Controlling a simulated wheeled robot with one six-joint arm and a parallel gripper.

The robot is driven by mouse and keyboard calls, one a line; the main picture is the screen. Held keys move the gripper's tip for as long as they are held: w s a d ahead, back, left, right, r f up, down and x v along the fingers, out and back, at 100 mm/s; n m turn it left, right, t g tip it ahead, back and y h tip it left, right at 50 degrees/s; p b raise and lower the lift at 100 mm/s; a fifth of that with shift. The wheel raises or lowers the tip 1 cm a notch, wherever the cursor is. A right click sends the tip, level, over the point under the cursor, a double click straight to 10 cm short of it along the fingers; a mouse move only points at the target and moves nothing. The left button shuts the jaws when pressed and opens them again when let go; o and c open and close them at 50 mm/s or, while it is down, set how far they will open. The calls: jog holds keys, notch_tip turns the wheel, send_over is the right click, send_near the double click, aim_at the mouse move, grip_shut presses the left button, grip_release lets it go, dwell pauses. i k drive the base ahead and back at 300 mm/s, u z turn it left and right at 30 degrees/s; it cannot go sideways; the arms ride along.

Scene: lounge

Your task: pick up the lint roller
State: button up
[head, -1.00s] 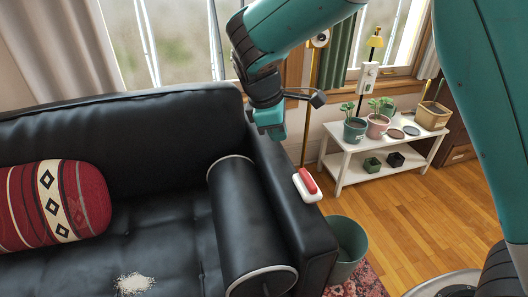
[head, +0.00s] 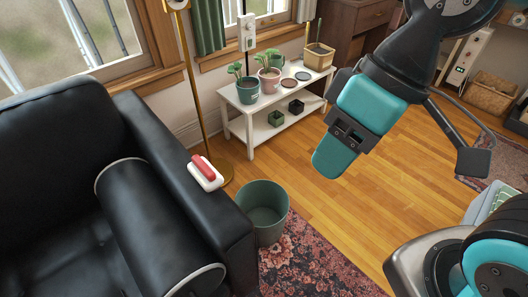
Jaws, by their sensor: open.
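A small red-and-white object (head: 205,173), which looks like the lint roller, lies on top of the black sofa's armrest in the head view. Its red part rests on or over a white part; the fine detail is too small to tell. My gripper (head: 332,160) hangs to the right of it, over the wooden floor and apart from it. The gripper is open, and I see nothing held in it.
A green bin (head: 264,208) stands on the floor beside the armrest (head: 185,170). A black bolster (head: 150,225) lies against the armrest's inner side. A white shelf (head: 240,122) with potted plants and a brass lamp pole (head: 195,90) stand behind.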

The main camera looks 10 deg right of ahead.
aim_at(209, 177)
jog(key=z, duration=1.05)
jog(key=i, duration=0.4)
jog(key=u, duration=2.55)
